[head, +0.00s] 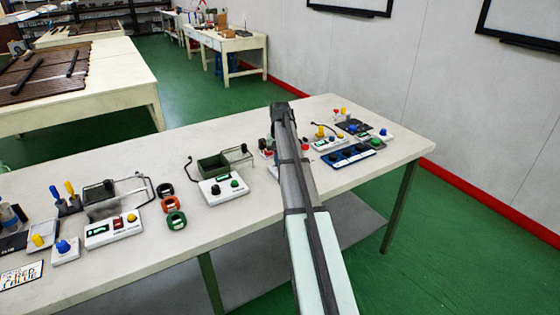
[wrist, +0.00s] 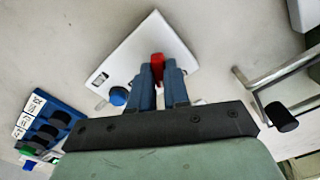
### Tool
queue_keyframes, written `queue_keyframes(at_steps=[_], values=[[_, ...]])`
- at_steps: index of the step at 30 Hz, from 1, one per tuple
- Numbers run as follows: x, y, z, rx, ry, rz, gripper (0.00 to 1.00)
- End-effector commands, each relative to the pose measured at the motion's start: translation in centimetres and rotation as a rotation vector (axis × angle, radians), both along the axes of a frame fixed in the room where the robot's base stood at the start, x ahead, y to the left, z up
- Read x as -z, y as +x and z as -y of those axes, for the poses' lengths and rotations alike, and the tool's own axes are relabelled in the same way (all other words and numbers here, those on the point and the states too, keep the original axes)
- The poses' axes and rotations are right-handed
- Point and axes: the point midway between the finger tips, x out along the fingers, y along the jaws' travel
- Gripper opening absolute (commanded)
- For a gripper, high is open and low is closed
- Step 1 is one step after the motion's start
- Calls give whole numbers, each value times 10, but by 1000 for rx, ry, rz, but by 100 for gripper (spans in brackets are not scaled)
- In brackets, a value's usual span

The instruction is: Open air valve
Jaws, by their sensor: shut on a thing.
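In the wrist view, my gripper (wrist: 158,78) has its two blue-grey fingers closed around a small red part (wrist: 157,63), which looks like the air valve's handle. The red part stands at a white box (wrist: 150,40) with a small display on its left side. A blue round knob (wrist: 118,96) shows just left of the fingers. The fingers hide the lower part of the box and of the red part. In the head view, my arm covers this spot, so the fingers and the valve cannot be made out there.
On the white table (head: 245,215), a blue panel with black knobs (head: 348,155) stands right of my arm. A white control box with a green tray (head: 222,187) stands left. In the wrist view, a metal frame with a black end (wrist: 281,117) is close on the right.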

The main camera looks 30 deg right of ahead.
Motion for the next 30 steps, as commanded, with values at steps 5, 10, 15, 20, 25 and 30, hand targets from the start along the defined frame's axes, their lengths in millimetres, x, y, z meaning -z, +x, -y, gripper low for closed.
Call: queue_keyframes(at_steps=[5, 10, 15, 20, 25, 30], values=[[0, 0, 0, -161, 1, -1, 0], [0, 0, 0, -299, 1, -1, 0], [0, 0, 0, -409, 1, -1, 0], [0, 0, 0, -480, 1, -1, 0], [0, 0, 0, -524, 1, -1, 0], [0, 0, 0, -541, 1, -1, 0]])
